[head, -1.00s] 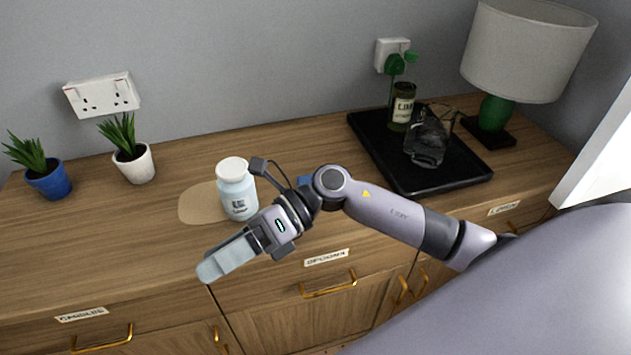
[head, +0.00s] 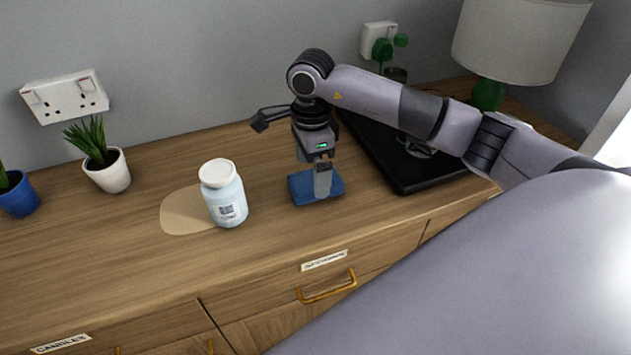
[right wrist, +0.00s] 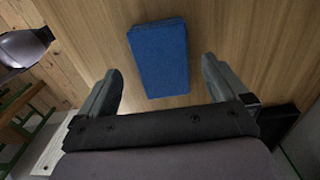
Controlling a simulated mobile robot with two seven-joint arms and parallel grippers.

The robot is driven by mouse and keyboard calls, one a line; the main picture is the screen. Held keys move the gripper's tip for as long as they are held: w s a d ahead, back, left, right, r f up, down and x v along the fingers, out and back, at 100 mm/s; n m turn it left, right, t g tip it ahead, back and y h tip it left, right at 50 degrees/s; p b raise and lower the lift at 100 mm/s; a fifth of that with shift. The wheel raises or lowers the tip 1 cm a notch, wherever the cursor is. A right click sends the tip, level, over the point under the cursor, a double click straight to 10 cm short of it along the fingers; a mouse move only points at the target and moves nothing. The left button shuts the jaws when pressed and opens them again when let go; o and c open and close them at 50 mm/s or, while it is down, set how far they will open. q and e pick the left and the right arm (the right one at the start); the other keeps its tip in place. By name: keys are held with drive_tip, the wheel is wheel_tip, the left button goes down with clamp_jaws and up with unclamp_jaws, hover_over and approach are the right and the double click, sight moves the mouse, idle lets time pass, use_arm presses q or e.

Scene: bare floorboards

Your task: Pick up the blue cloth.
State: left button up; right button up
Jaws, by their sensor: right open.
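The blue cloth (head: 302,189) lies folded flat on the wooden cabinet top, right of the white bottle. My right gripper (head: 323,190) points down over the cloth and hides part of it in the head view. In the right wrist view the cloth (right wrist: 158,58) lies ahead of and between the two open fingers (right wrist: 160,85), with nothing held. I cannot tell the exact height of the fingertips above the cloth. My left gripper is not in view.
A white-lidded bottle (head: 225,195) stands beside a pale round patch (head: 182,211). A black tray (head: 410,179) is close on the right, with a lamp (head: 520,40) behind. A plant in a white pot (head: 108,171) stands at left. The front left cabinet top is clear.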

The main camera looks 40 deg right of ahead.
sight(312, 180)
wheel_tip(312, 180, down, 3)
drive_tip(key=shift+w+f, duration=0.1)
drive_tip(key=shift+w, duration=0.05)
drive_tip(key=c, duration=1.1)
wheel_tip(312, 180, up, 20)
drive_tip(key=shift+r+p, duration=0.1)
drive_tip(key=shift+p, duration=0.35)
